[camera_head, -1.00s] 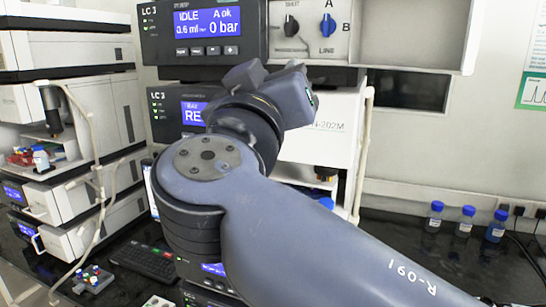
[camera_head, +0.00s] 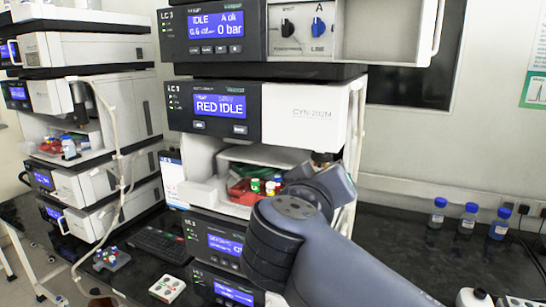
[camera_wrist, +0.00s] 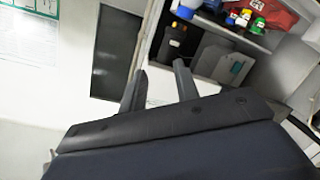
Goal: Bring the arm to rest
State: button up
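My gripper shows in the wrist view (camera_wrist: 160,76). Its two fingers stand apart with nothing between them. In the head view my arm reaches in from the lower right and its wrist is bent in front of the right side of the column stack; the fingers cannot be made out there. The stack's open sample bay (camera_head: 212,187) is left of my wrist. It holds a red tray (camera_head: 243,194) with several coloured-cap vials (camera_head: 270,187), partly hidden by my arm.
Display modules (camera_head: 212,108) rise above the bay. A second instrument stack (camera_head: 88,185) stands at left. Several blue-capped bottles (camera_head: 467,220) stand on the right bench. A keyboard (camera_head: 160,244), a small vial rack (camera_head: 111,259) and a white block (camera_head: 168,288) lie at front left.

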jog(key=shift+s+d+f+g, duration=0.15)
jog(key=shift+d+f, duration=0.05)
jog(key=shift+f, duration=0.2)
jog(key=shift+s+d+f+g, duration=0.1)
jog(key=shift+d+f+g, duration=0.05)
jog(key=shift+f, duration=0.2)
